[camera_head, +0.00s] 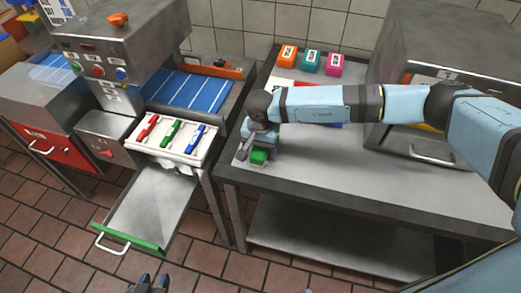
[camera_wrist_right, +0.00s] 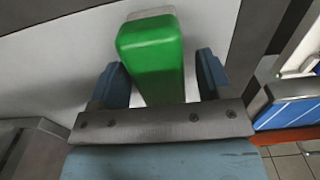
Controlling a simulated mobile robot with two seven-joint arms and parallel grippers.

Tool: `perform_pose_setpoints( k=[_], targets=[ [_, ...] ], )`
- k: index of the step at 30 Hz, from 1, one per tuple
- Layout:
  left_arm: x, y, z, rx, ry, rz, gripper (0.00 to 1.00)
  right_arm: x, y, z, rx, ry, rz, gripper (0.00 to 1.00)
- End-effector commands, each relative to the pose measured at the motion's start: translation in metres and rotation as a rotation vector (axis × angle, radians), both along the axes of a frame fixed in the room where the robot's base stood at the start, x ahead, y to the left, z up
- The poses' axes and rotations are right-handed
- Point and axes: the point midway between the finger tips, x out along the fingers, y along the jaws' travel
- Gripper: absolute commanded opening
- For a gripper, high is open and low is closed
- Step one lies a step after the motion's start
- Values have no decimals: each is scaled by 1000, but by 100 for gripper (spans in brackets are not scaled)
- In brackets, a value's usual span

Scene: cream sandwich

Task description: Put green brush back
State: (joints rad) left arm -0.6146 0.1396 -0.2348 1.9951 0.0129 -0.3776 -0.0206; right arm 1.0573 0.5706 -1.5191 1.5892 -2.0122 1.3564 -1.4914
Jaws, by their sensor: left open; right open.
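A green item (camera_head: 171,132) lies between a red one and a blue one in the white tray (camera_head: 139,151) at the left; it looks like a brush. A separate green block (camera_head: 258,156) is on the steel table's near left corner, under my right gripper (camera_head: 250,147). In the right wrist view this green block (camera_wrist_right: 152,58) has a pale end and lies between the open fingers of my right gripper (camera_wrist_right: 166,80); I cannot tell whether they touch it. My left gripper (camera_head: 150,284) is open and empty at the bottom edge of the head view.
Orange (camera_head: 288,55), teal (camera_head: 310,61) and pink (camera_head: 334,65) blocks stand at the table's back. A steel drawer (camera_head: 150,210) with a green front is pulled out below the tray. A steel oven-like box (camera_head: 440,50) stands at the right. The table's front middle is clear.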

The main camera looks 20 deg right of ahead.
Motion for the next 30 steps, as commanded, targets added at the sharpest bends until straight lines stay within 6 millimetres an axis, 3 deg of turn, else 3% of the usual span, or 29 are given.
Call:
perform_pose_setpoints(
  k=[9, 15, 30],
  targets=[
    [-1, 0, -13, -4, 12, 3, 43, 1, 0, 68, 1, -3, 2, 72],
    [2, -1, -9, -10, 5, 5, 43, 0, 0, 97, 1, -1, 0, 72],
    [2, -1, -11, -10, 10, 6, 43, 0, 0, 107, 0, 0, 0, 72]
  ],
)
